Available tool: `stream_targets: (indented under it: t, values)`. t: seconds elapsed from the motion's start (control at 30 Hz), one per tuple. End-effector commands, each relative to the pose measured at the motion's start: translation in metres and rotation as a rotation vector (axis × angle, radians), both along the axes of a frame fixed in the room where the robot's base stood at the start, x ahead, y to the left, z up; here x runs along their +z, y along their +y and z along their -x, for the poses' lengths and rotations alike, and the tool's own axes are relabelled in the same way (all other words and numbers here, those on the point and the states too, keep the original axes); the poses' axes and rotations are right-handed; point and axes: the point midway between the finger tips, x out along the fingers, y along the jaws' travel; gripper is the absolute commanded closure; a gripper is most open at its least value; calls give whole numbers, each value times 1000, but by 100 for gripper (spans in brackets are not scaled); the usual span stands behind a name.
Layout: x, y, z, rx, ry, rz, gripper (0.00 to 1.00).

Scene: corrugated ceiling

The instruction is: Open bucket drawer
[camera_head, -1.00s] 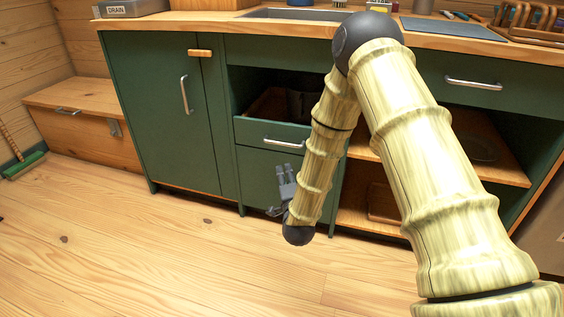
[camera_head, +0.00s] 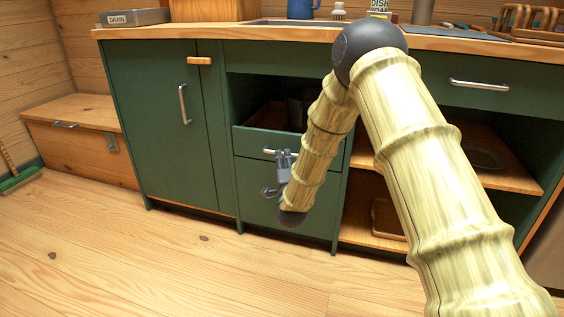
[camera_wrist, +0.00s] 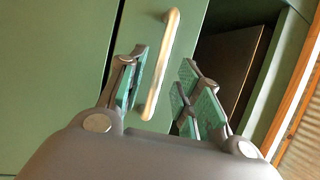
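The green drawer (camera_head: 249,139) has a low front with a metal bar handle (camera_head: 269,151), below an open niche in the counter. A dark pot-like vessel (camera_head: 299,106) shows dimly in the niche, partly hidden by my arm. My gripper (camera_head: 284,154) is at the drawer front, overlapping the right part of the handle. In the wrist view, my gripper (camera_wrist: 161,77) is open, with a finger on each side of the bar handle (camera_wrist: 164,60). The fingers look apart from the bar; the depth between them is hard to judge.
A green cabinet door (camera_head: 160,130) stands left of the drawer, and a green panel (camera_head: 258,185) lies below it. Open wooden shelves (camera_head: 385,222) are to the right, partly behind my arm. The wooden floor (camera_head: 150,260) in front is clear.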

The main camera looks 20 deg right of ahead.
Motion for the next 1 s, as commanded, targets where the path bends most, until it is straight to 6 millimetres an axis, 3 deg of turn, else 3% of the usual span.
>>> stream_targets:
  t: [0.23, 0.6, 0.8, 1.0]
  values:
    - [3, -4, -22, 1, 0, 0, 66]
    - [5, -5, -26, 1, 0, 0, 66]
    - [5, -5, -26, 1, 1, 0, 100]
    - [5, -2, -26, 2, 1, 0, 100]
